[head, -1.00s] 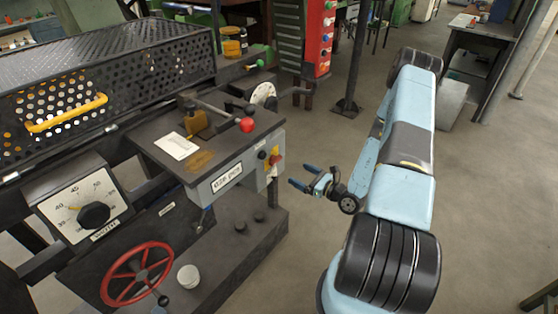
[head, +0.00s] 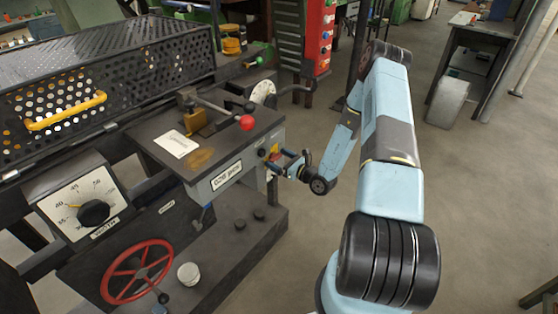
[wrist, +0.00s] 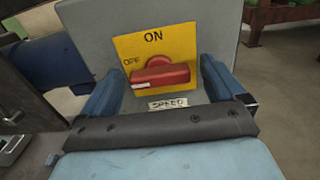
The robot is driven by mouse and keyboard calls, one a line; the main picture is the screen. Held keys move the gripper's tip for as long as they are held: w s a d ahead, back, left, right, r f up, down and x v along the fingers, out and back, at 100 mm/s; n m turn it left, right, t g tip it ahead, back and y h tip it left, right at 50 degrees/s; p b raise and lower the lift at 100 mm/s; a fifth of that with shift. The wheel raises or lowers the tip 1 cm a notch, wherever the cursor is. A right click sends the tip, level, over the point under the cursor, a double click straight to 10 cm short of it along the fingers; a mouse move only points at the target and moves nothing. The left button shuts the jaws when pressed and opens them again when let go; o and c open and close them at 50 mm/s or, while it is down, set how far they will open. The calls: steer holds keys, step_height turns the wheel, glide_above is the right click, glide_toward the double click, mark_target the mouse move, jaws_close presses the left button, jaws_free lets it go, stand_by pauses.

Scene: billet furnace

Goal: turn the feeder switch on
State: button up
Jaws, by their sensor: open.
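The red rotary switch (wrist: 160,74) sits on a yellow plate (wrist: 128,48) in the wrist view. The plate reads ON at the top and OFF at the left. The handle lies about level, its white-marked end at the left by OFF. A small label (wrist: 168,104) below it seems to read SPEED. My gripper (wrist: 160,85) is open, one blue finger on each side of the switch, not closed on it. In the head view my gripper (head: 283,159) is at the right end of the control box and mostly hides the switch.
The control box (head: 228,172) carries a lever with a red ball (head: 247,122) on top. A red handwheel (head: 138,270) and a dial (head: 93,212) are at the left. A perforated guard (head: 150,55) stands behind.

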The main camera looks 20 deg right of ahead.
steer(key=c, duration=1)
steer(key=shift+c, duration=0.2)
steer(key=shift+m, duration=0.3)
steer(key=m, duration=0.3)
steer(key=shift+d+m, duration=0.15)
steer(key=shift+m, duration=0.15)
steer(key=m, duration=0.4)
steer(key=shift+w+d+f+m, duration=0.1)
steer(key=shift+m, duration=0.2)
steer(key=m, duration=0.4)
steer(key=shift+m, duration=0.3)
steer(key=m, duration=0.4)
steer(key=shift+d+f+m, duration=0.15)
steer(key=shift+f+m, duration=0.05)
steer(key=shift+m, duration=0.1)
